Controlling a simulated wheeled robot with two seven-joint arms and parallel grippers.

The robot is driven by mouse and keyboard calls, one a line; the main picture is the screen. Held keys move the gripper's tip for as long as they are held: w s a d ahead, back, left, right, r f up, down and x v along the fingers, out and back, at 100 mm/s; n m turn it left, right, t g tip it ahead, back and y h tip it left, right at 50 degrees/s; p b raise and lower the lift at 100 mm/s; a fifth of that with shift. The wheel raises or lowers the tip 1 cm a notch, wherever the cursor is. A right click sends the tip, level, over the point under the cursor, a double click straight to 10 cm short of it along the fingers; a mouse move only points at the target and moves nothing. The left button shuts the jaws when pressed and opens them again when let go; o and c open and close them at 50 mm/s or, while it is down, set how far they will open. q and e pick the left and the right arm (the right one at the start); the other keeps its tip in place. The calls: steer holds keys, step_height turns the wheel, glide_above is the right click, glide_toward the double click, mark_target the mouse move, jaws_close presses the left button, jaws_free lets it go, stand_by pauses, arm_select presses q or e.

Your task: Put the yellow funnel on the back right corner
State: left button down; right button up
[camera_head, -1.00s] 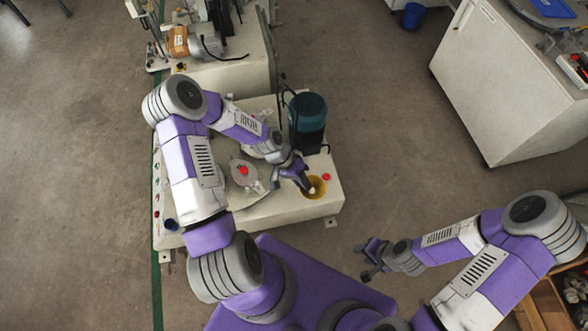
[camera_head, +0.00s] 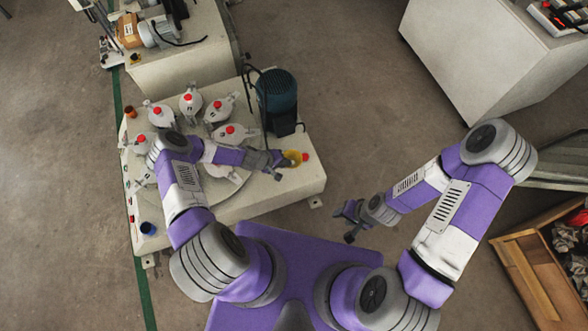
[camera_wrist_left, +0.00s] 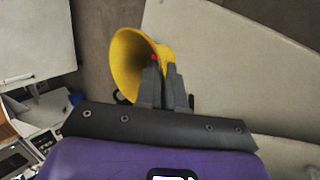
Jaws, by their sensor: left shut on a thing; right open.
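The yellow funnel (camera_head: 293,158) is in my left gripper (camera_head: 277,166), near the right end of the white machine table (camera_head: 270,195) in the head view. In the left wrist view the yellow funnel (camera_wrist_left: 128,58) has its wide mouth toward the left, and the left gripper's fingers (camera_wrist_left: 165,85) are closed on it. I cannot tell how far it is above the table top. My right gripper (camera_head: 348,220) is open and empty, over the floor to the right of the table.
A blue-green motor (camera_head: 277,92) stands at the table's back right, close to my left gripper. A round fixture with several red-topped pots (camera_head: 190,101) fills the table's left and middle. A red button (camera_head: 305,157) is beside the funnel. A wooden crate (camera_head: 530,265) stands at right.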

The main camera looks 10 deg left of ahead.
arm_select(q)
step_height(320, 180, down, 10)
steer(key=b, duration=0.4)
steer(key=shift+r, duration=0.15)
steer(key=shift+r, duration=0.1)
steer(key=c, duration=1.3)
jaws_free()
steer(key=shift+o, duration=0.2)
